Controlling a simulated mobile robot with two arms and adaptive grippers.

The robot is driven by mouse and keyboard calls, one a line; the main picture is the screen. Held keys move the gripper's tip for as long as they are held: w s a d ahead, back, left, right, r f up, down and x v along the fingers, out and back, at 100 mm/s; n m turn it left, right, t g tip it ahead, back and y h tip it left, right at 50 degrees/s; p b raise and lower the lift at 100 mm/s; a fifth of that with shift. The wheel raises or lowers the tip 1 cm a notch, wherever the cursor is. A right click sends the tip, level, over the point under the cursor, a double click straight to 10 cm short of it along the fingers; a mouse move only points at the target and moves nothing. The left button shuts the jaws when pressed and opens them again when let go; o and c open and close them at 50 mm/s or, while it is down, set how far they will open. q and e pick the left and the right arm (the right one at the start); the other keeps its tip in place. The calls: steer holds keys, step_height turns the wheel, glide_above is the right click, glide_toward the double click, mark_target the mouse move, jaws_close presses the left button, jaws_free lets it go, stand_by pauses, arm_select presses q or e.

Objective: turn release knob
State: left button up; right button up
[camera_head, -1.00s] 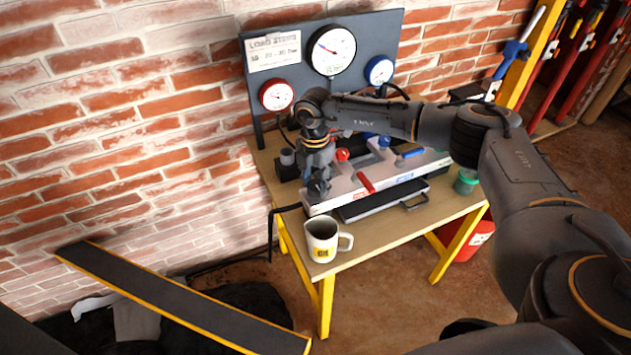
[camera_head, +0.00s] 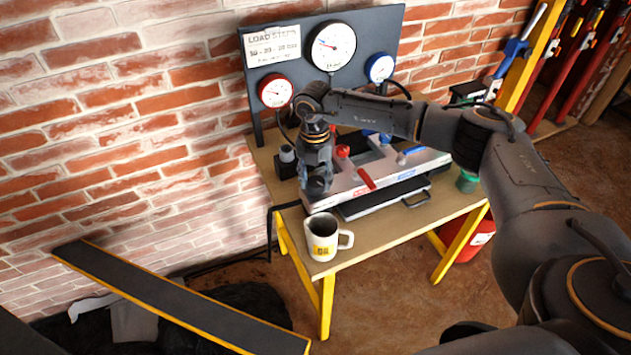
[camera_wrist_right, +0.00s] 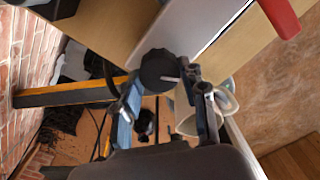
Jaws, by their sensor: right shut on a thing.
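A black round knob (camera_wrist_right: 160,70) with a pale pointer mark shows in the right wrist view, at the end of the bench unit. My right gripper (camera_wrist_right: 165,98) is shut on this knob, with one finger on each side. In the head view my right gripper (camera_head: 318,180) points down at the near left end of the pale unit (camera_head: 345,192) on the bench, and the knob is hard to tell apart there. My left gripper is not in view.
A white mug (camera_head: 322,240) stands on the bench (camera_head: 375,235) close to my right gripper. Red (camera_head: 367,179) and blue (camera_head: 411,151) levers sit on the unit. Behind it, a grey panel carries a large gauge (camera_head: 328,46), a red gauge (camera_head: 275,91) and a blue gauge (camera_head: 380,69).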

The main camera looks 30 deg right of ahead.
mark_target(316, 183)
steer(key=n+b, duration=0.3)
steer(key=n, duration=0.3)
steer(key=shift+f, duration=0.1)
steer(key=n+b, duration=0.1)
steer(key=n, duration=0.2)
steer(key=shift+d+n, duration=0.1)
steer(key=shift+n, duration=0.3)
steer(key=shift+n+b, duration=0.65)
steer(key=shift+n, duration=0.65)
steer(key=o, duration=1.1)
steer(key=shift+o, duration=0.2)
step_height(316, 183, up, 12)
steer(key=shift+s, duration=0.1)
